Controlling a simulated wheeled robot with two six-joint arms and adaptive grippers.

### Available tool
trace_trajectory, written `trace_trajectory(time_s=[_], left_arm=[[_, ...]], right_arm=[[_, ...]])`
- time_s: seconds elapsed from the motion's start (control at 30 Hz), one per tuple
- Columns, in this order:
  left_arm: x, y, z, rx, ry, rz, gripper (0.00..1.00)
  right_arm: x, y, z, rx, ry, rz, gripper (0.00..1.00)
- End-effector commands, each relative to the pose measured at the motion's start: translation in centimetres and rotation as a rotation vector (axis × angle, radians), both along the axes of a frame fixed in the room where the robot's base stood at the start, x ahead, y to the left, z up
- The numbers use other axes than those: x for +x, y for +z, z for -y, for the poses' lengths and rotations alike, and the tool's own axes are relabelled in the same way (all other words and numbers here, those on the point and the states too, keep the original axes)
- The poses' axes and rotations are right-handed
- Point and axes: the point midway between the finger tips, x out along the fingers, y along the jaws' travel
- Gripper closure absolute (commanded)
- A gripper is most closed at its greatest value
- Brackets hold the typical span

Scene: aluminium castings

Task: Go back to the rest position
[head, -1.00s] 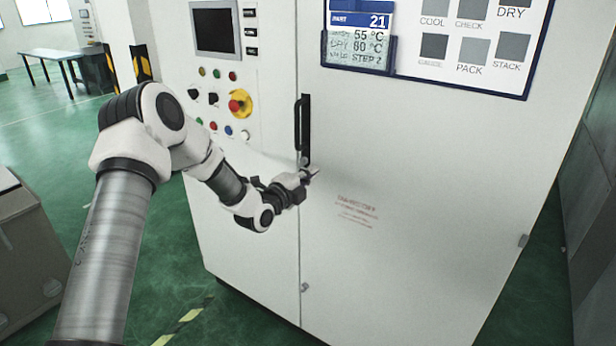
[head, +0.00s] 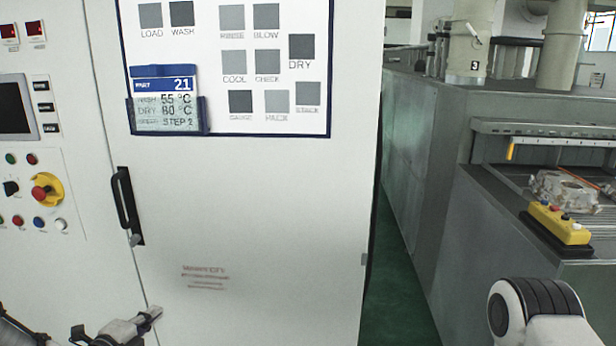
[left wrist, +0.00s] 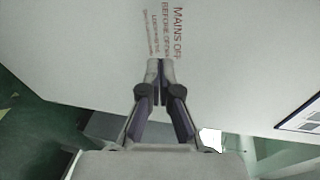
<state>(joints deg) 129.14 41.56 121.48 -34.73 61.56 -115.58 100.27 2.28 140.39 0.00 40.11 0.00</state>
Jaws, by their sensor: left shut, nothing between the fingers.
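My left gripper (head: 150,316) is at the lower left of the head view, in front of the white cabinet door (head: 270,225), with no object in it. In the left wrist view its two fingers (left wrist: 160,68) are together, pointing at the pale door with red print (left wrist: 170,35). I cannot tell the exact gap between fingertips and door. Part of my right arm shows at the lower right of the head view; its gripper is out of view.
The cabinet has a black handle (head: 126,205) and a red stop button (head: 40,193). At right, a grey machine bench holds a casting (head: 565,190) and a yellow button box (head: 558,224). A strip of green floor (head: 398,285) lies between cabinet and bench.

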Motion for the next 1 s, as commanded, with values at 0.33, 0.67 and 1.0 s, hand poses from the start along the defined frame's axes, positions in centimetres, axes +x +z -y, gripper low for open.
trace_trajectory(time_s=[0.33,0.67,1.0], left_arm=[[-18.4,-22.4,13.4,-0.263,0.092,-0.885,1.00],[-33.5,-25.3,12.9,-0.910,1.287,-1.172,1.00],[-33.8,-25.3,12.8,-1.079,1.511,-1.092,1.00]], right_arm=[[0.0,0.0,0.0,0.000,0.000,0.000,0.43],[0.0,0.0,0.0,0.000,0.000,0.000,0.43],[0.0,0.0,0.0,0.000,0.000,0.000,0.43]])
